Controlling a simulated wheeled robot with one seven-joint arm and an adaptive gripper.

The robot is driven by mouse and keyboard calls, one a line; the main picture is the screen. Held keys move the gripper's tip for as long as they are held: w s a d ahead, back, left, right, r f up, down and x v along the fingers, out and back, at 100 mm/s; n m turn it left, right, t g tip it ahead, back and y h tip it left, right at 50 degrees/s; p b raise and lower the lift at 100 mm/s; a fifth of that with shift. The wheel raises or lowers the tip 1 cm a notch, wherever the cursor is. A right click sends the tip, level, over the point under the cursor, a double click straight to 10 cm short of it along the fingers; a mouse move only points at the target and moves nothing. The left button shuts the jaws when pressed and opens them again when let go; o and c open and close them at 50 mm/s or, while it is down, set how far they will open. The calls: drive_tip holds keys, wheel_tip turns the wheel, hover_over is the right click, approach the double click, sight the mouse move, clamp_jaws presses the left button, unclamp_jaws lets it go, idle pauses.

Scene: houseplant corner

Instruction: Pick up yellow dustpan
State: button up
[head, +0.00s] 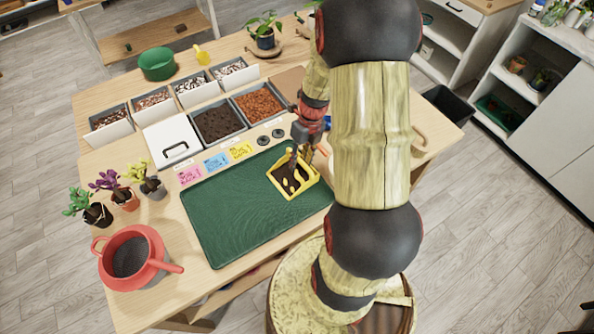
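The yellow dustpan (313,180) lies on the right part of the green mat (228,215). Its rim is yellow, and dark soil-like matter with a few pale yellow bits shows inside it. My gripper (297,160) points down at the far side of the dustpan, with its fingers over or at the far rim. The fingers are small and dark against the soil, so I cannot tell if they touch the dustpan or how far apart they are. My arm hides what lies right of the dustpan.
Bins of soil (217,121) and bark (258,103) stand behind the mat. Colored labels (216,162) lie along its back edge. A green pot (157,64) is at the back.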

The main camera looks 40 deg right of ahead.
drive_tip(key=shift+c, duration=1)
clamp_jaws()
drive_tip(key=shift+r, duration=0.1)
drive_tip(key=shift+r+p, duration=0.3)
drive_tip(key=shift+r, duration=0.25)
wheel_tip(320, 180, up, 2)
drive_tip(key=shift+r+p, duration=0.15)
drive_tip(key=shift+p, duration=0.4)
drive_tip(key=s+d+r+p, duration=0.3)
drive_tip(key=s+r, duration=0.6)
drive_tip(key=s, duration=0.4)
drive_tip(key=shift+s+d+r, duration=0.2)
drive_tip(key=shift+s+r, duration=0.05)
drive_tip(key=shift+s, duration=0.05)
